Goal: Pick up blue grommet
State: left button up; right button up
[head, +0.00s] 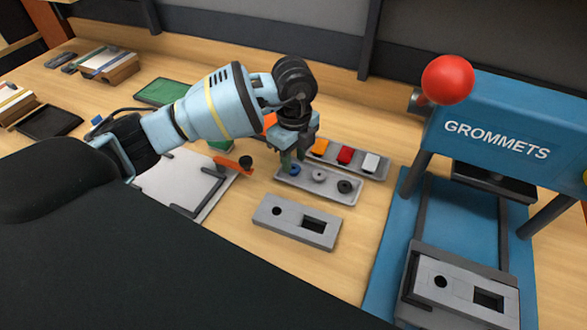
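The blue grommet (293,169) lies in the left end of a grey tray (325,194), beside a grey grommet (319,176) and a black grommet (344,186). My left gripper (291,159) points down right above the blue grommet. Its two fingers look apart, with the grommet at their tips. I cannot tell whether they touch it. The far side of the grommet is partly hidden by the fingers. My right gripper is not in view.
Behind is a tray with orange, red and white pieces (345,156). A grey plate with holes (297,222) lies in front. A blue grommet press (500,125) with a red knob stands at right. A clipboard (185,180) and orange-handled tool (232,165) lie left.

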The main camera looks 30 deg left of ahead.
pick_arm(q)
jog(key=shift+f, duration=1.2)
jog(key=c, duration=0.6)
